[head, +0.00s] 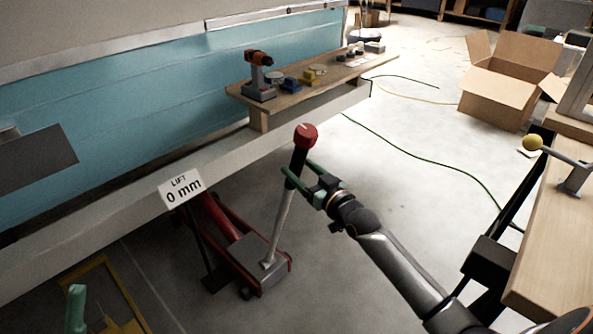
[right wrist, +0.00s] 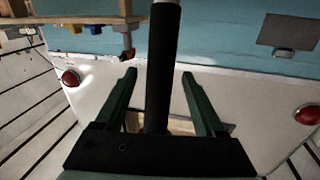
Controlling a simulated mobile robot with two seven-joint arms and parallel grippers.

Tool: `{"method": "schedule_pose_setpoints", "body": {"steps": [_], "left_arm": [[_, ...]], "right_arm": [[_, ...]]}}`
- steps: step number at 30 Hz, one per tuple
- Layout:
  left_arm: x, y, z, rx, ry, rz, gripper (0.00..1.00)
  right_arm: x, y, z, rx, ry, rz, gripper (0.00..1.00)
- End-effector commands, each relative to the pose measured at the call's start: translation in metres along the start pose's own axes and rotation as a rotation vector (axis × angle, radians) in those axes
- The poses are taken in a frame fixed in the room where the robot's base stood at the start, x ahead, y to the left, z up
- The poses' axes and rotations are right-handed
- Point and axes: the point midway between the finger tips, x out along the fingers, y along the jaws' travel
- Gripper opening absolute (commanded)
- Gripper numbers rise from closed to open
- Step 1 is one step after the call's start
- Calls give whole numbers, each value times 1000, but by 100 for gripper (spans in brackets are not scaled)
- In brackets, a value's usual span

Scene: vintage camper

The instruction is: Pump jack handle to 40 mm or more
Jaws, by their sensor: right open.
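The red floor jack (head: 235,233) stands on the floor, partly under the camper's lower edge. Its handle (head: 283,217) rises from the grey plate, leaning slightly right, with a black grip and a red knob (head: 305,135) on top. A sign (head: 182,187) reads "LIFT 0 mm". My right gripper (head: 298,169) is open at the black grip. In the right wrist view the black grip (right wrist: 162,60) stands between the two green fingers, with a gap on each side. At the bottom left, only a green fingertip of my left gripper (head: 75,308) shows; its jaw state is hidden.
A wooden shelf (head: 325,82) with a drill and small parts sits along the camper (head: 150,100), above and behind the handle. A workbench (head: 550,240) stands at the right edge.

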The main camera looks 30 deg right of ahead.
Motion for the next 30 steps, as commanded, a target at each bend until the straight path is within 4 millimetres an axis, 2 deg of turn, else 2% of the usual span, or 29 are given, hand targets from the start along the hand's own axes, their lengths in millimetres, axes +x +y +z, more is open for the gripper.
{"method": "schedule_pose_setpoints", "body": {"steps": [6, 17, 30], "left_arm": [[-5, 2, 5, -14, -1, -2, 93], [-4, 4, 4, -19, -1, 1, 93], [-4, 4, 5, -17, -2, 2, 93]], "right_arm": [[17, 0, 1, 1, 0, 0, 72], [20, 0, 0, 0, -1, 0, 70], [20, 0, 0, 0, -1, 0, 21]]}}
